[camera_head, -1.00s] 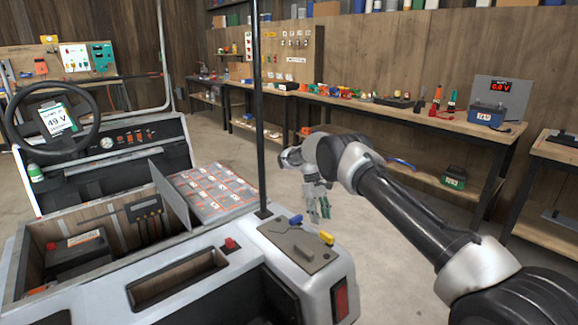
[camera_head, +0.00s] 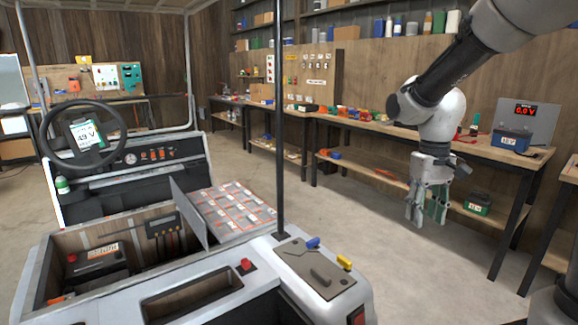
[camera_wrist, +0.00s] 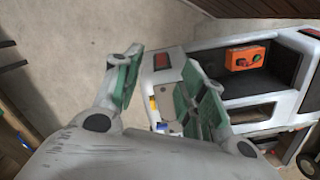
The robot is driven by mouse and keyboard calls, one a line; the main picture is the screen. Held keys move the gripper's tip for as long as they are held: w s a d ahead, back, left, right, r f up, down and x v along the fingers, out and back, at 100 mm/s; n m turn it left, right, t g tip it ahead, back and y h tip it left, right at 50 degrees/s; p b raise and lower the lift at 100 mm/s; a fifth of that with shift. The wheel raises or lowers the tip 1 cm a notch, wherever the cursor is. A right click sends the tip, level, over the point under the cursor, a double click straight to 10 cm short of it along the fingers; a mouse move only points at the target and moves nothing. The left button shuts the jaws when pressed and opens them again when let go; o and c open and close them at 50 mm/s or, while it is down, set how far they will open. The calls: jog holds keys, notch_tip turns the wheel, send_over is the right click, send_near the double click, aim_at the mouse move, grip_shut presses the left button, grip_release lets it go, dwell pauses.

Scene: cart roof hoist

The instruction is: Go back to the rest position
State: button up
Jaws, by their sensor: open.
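My gripper (camera_head: 428,215) hangs at the right in the head view, fingers pointing down, in front of the long workbench and right of the cart. Its grey, green-padded fingers are apart with nothing between them. In the wrist view my gripper (camera_wrist: 165,85) also shows open and empty, with bare floor and the cart's white rear corner beyond it. The cart (camera_head: 215,262) stands at the left and is not touched by my gripper.
A black roof post (camera_head: 281,120) rises from the cart. The cart's rear deck carries a blue piece (camera_head: 313,242) and a yellow piece (camera_head: 344,262). The workbench (camera_head: 390,128) holds tools and a blue battery (camera_head: 510,139). An orange box (camera_wrist: 247,58) sits in the cart. Floor between cart and bench is clear.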

jog(key=s+d+r+m+t, duration=0.1)
jog(key=s+d+r+t, duration=0.1)
jog(key=s, duration=0.6)
jog(key=s+d+r+t, duration=0.2)
jog(key=s+r, duration=0.3)
jog(key=s, duration=0.4)
jog(key=shift+d+r+m+t, duration=0.3)
jog(key=shift+d+m+t, duration=0.1)
jog(key=shift+t, duration=0.2)
jog(key=shift+a, duration=0.1)
